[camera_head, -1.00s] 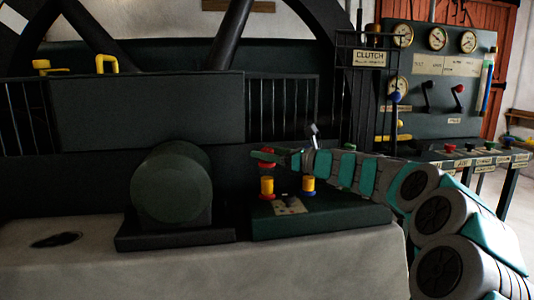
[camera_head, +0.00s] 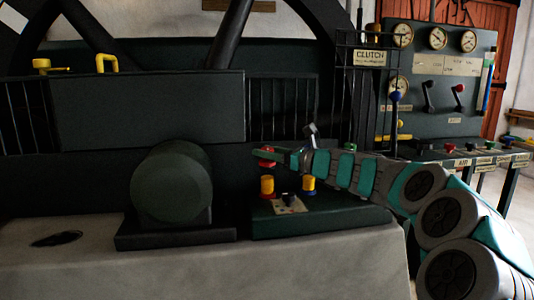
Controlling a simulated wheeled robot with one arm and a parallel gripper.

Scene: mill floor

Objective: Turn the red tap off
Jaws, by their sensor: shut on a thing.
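The red tap (camera_head: 267,163) stands on the dark green base to the right of the round green motor-like drum. My gripper (camera_head: 276,153) reaches in from the right and is shut on the red tap, its green fingers covering part of it. Red shows just above and just below the fingers. The view is too small to tell the exact angle of the tap's handle.
Two yellow posts (camera_head: 267,186) stand low on the green base (camera_head: 340,216), near a small label plate. The green drum (camera_head: 172,186) is to the left. A dark gauge panel (camera_head: 440,75) with levers stands at the back right. Railings (camera_head: 283,105) rise behind my gripper.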

